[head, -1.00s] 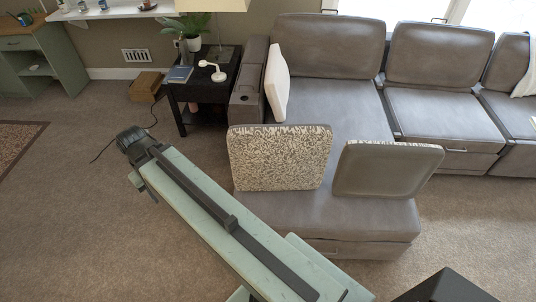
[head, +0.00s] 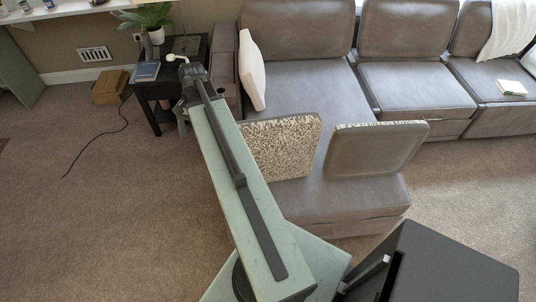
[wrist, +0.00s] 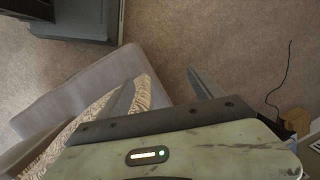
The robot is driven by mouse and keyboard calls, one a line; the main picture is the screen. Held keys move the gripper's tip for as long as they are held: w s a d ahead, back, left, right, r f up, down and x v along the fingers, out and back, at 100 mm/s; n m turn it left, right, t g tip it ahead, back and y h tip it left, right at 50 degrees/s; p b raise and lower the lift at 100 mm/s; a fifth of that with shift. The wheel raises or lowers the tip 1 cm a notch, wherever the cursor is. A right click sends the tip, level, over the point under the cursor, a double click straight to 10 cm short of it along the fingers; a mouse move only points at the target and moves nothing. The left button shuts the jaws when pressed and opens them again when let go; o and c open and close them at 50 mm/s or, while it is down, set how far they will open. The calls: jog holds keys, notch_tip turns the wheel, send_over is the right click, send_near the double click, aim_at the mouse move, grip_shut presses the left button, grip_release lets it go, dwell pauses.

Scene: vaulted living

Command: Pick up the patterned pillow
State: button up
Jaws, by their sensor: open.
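The patterned pillow (head: 284,150) stands upright on the near end of the grey sofa's chaise (head: 330,199). Its mottled cream-and-grey face shows, and my arm hides its left part in the head view. In the wrist view the patterned face (wrist: 93,112) shows at lower left, partly behind a finger and my gripper body. My gripper (wrist: 164,80) is open, with carpet showing between its fingers. In the head view my gripper end is beyond and left of the pillow, near the side table; its fingers are mostly hidden there.
A grey pillow with a patterned edge (head: 374,152) stands just right of the patterned one. A cream pillow (head: 251,70) leans by the sofa arm. A black side table (head: 155,115) holds a book and lamp. A cardboard box (head: 110,88) and cable lie left. Carpet at left is open.

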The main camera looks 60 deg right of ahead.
aim_at(270, 120)
jog(key=s+d+m, duration=0.2)
jog(key=s+d, duration=0.1)
jog(key=d, duration=0.2)
jog(key=s+d+r+m+t, duration=0.1)
jog(key=s+d+m, duration=0.2)
jog(key=d, duration=0.3)
jog(key=s+d+r+m, duration=0.1)
jog(key=s+d+m, duration=0.2)
jog(key=s+d, duration=0.1)
jog(key=shift+s+d+t+y+p, duration=0.3)
jog(key=shift+s+d+y+p, duration=0.1)
jog(key=shift+d, duration=0.4)
jog(key=s+d+m, duration=0.2)
jog(key=s, duration=0.1)
jog(key=s+d+m+t, duration=0.1)
jog(key=s+d+m, duration=0.1)
jog(key=s+d, duration=0.1)
jog(key=s+d+r+m, duration=0.1)
jog(key=s+d, duration=0.1)
jog(key=s, duration=0.1)
jog(key=shift+s+d+m, duration=0.15)
jog(key=shift+d+m, duration=0.25)
jog(key=b+x, duration=0.2)
jog(key=x, duration=0.1)
jog(key=b+x, duration=0.5)
jog(key=shift+w+a, duration=0.2)
jog(key=shift+w, duration=0.15)
jog(key=shift+r, duration=0.25)
jog(key=shift+f, duration=0.3)
grip_shut()
